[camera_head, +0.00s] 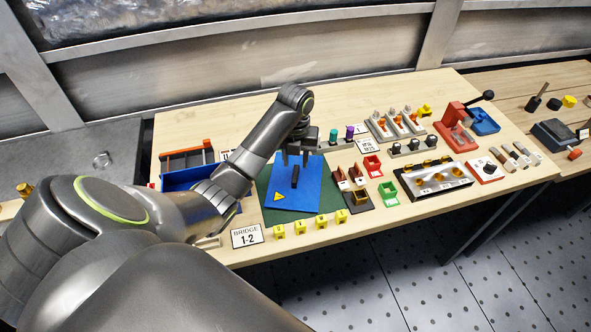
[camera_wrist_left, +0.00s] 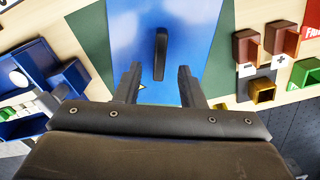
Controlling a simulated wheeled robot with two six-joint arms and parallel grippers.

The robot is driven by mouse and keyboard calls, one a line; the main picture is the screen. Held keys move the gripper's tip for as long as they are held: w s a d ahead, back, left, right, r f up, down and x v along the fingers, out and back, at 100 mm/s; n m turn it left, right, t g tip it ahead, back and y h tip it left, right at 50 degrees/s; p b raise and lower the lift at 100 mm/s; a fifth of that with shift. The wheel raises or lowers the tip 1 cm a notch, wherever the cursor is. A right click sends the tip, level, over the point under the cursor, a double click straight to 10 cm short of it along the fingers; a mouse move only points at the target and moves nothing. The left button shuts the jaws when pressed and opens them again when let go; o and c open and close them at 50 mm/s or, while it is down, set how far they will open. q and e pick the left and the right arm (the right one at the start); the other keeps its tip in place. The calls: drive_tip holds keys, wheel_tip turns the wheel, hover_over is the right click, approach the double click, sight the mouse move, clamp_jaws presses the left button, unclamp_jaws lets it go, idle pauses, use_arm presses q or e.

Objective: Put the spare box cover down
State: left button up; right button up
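The box cover (camera_head: 290,198) is a blue plate with a black bar handle (camera_head: 295,176) and a yellow triangle. It lies on the green mat (camera_head: 265,180) on the table, and I cannot tell whether it is fully flat. My left gripper (camera_head: 296,157) is over the far part of the cover, just beyond the handle. In the left wrist view its two fingers (camera_wrist_left: 160,88) are apart with nothing between them. The handle (camera_wrist_left: 160,52) stands clear of the fingertips there, and the blue cover (camera_wrist_left: 195,35) fills the middle. My right gripper is not in view.
A blue bin (camera_head: 178,181) stands left of the mat, behind my arm. Yellow numbered blocks (camera_head: 300,227) line the front edge beside the BRIDGE sign (camera_head: 246,236). Red and green holders (camera_head: 387,190) and a terminal unit (camera_head: 437,178) crowd the right. My arm hides part of the table's left side.

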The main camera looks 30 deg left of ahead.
sight(296, 173)
use_arm(q)
wheel_tip(296, 173, up, 7)
drive_tip(key=p, duration=0.5)
idle(0.5)
